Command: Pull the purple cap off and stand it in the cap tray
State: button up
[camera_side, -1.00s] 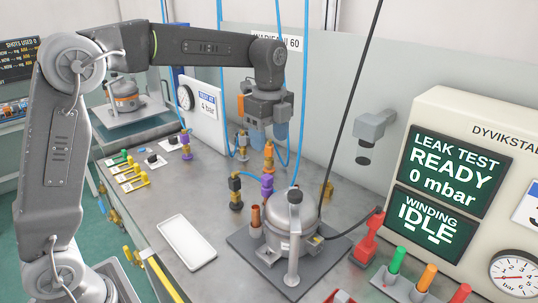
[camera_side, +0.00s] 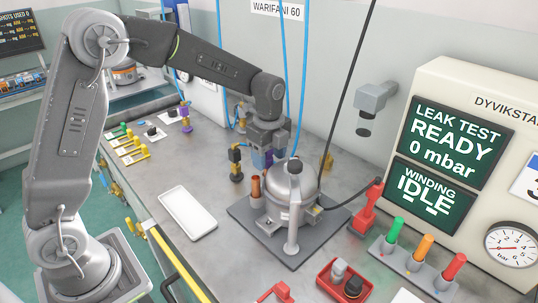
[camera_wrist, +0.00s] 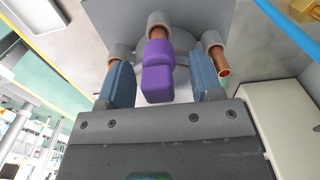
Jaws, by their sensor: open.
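The purple cap (camera_wrist: 157,70) sits on the end of a copper tube (camera_wrist: 157,33) on the compressor in the wrist view. My gripper (camera_wrist: 161,84) is open, with one blue finger on each side of the cap and visible gaps between. In the side view my gripper (camera_side: 266,158) is low behind the compressor (camera_side: 292,190) and largely hides the cap. A white rectangular tray (camera_side: 188,213), which seems to be the cap tray, lies empty on the bench left of the compressor.
Other copper tubes stand close by; one open tube end (camera_wrist: 223,71) is right of my fingers. A black-and-orange fitting (camera_side: 236,163) stands left of my gripper. A red clamp (camera_side: 367,208) is right of the compressor. The bench around the tray is largely clear.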

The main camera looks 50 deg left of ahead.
jog(key=shift+c, duration=0.4)
grip_shut()
jog(key=c, duration=0.6)
grip_release()
grip_shut()
jog(key=shift+r, duration=0.35)
jog(key=shift+r, duration=1.95)
